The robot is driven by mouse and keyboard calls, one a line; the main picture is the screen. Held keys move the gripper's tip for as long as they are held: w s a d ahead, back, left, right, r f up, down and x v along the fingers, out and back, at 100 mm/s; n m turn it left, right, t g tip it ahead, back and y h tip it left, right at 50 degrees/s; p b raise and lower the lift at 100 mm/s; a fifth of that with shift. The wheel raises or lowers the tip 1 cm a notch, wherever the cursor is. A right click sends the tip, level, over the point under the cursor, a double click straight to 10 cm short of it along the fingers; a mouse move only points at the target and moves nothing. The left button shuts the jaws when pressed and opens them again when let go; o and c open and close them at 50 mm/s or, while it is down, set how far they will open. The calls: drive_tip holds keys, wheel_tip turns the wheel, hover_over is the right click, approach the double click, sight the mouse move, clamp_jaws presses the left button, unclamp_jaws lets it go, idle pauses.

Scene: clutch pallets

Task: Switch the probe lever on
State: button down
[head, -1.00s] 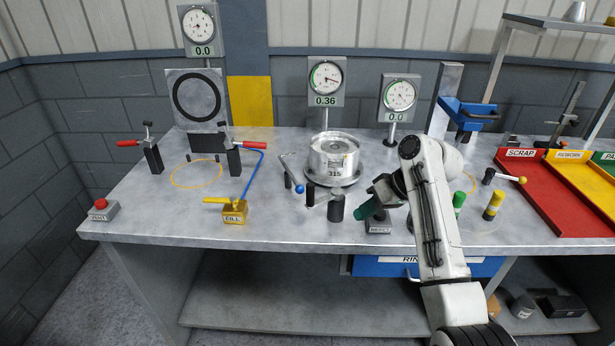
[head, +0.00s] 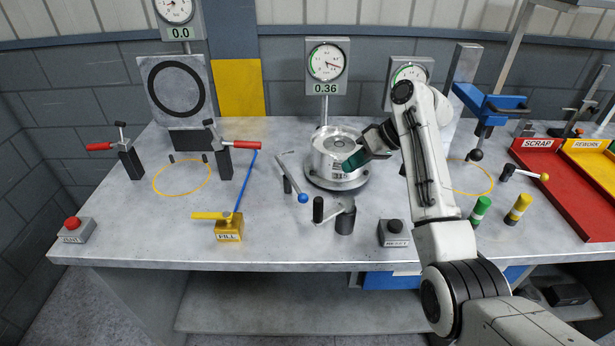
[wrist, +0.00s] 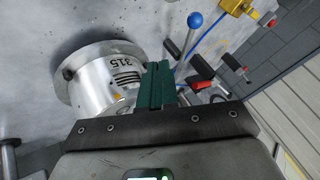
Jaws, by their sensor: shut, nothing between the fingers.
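A lever with a blue ball end (head: 302,197) stands on the bench just left of the round metal part marked 315 (head: 335,155). Its rod slopes from the upper left down to the ball. No label on it is readable, so I cannot tell whether it is the probe lever. The blue ball also shows at the top of the wrist view (wrist: 195,20). My gripper (head: 355,161) has green fingers, shut and empty. It is at the right front of the metal part, apart from the blue ball. In the wrist view the fingers (wrist: 160,85) overlap the part's edge; contact is unclear.
A crank with a black knob (head: 318,209) and a grey button box (head: 394,233) stand in front of the part. A yellow FILL valve (head: 229,229) is left. Green (head: 480,211) and yellow (head: 518,208) posts and a red SCRAP tray (head: 570,190) are right.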

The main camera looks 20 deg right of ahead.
drive_tip(key=shift+w, duration=0.1)
drive_tip(key=p+x, duration=0.1)
drive_tip(key=x, duration=0.8)
drive_tip(key=a+p, duration=0.1)
drive_tip(key=a, duration=0.2)
drive_tip(key=shift+p, duration=0.35)
drive_tip(key=shift+a, duration=0.75)
